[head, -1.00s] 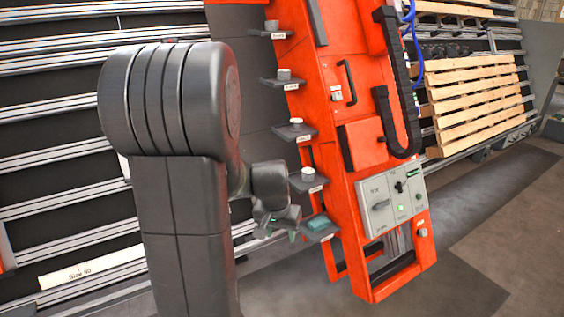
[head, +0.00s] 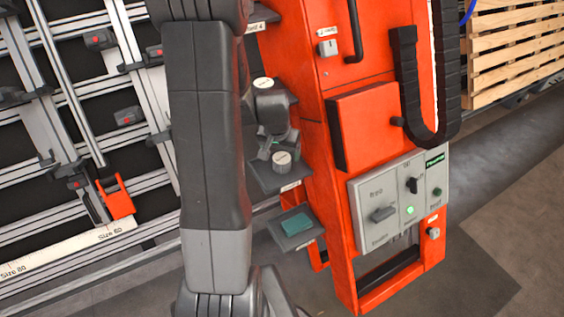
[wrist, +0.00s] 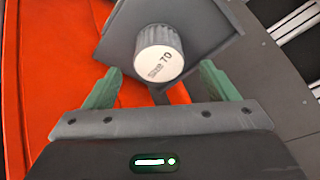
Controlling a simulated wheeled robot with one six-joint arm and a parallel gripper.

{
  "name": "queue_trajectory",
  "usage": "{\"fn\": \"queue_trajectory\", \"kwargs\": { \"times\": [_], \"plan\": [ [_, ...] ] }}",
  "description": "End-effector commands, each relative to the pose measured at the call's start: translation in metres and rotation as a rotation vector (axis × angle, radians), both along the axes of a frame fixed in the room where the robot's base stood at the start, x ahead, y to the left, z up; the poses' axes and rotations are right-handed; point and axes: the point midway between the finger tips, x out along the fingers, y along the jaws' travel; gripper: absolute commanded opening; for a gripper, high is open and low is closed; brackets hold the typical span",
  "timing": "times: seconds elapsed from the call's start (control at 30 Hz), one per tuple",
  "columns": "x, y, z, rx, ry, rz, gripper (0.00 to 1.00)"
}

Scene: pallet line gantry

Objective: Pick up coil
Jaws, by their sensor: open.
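A grey ribbed cylinder with a white top marked 70 (wrist: 160,57), which I take for the coil, stands on a small dark shelf (wrist: 118,30). In the head view, this coil (head: 282,162) is on the shelf just above the lowest one. My gripper (wrist: 160,84) is open, with its green fingers apart on either side of the coil's near end in the wrist view. I see no contact between fingers and coil. In the head view my gripper (head: 268,146) is close by the coil, and my arm partly hides it.
A teal block (head: 297,223) lies on the lowest shelf. Another white-topped cylinder (head: 264,84) is on the shelf above. The orange gantry frame (head: 330,165) with a grey control panel (head: 400,200) stands right behind the shelves. Metal racks fill the left.

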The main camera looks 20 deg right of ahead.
Motion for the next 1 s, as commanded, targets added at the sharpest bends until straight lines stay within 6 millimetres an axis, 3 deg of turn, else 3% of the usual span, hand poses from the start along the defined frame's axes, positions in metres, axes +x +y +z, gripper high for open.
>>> {"fn": "queue_trajectory", "kwargs": {
  "times": [0.3,0.63,0.93,1.0],
  "plan": [
    [0.006,-0.007,-0.036,0.001,0.002,0.000,0.80],
    [0.007,-0.008,-0.041,0.000,0.000,0.000,0.80],
    [0.007,-0.008,-0.040,0.000,0.000,0.000,0.23],
    [0.007,-0.008,-0.040,-0.001,-0.001,0.001,0.22]
  ]
}}
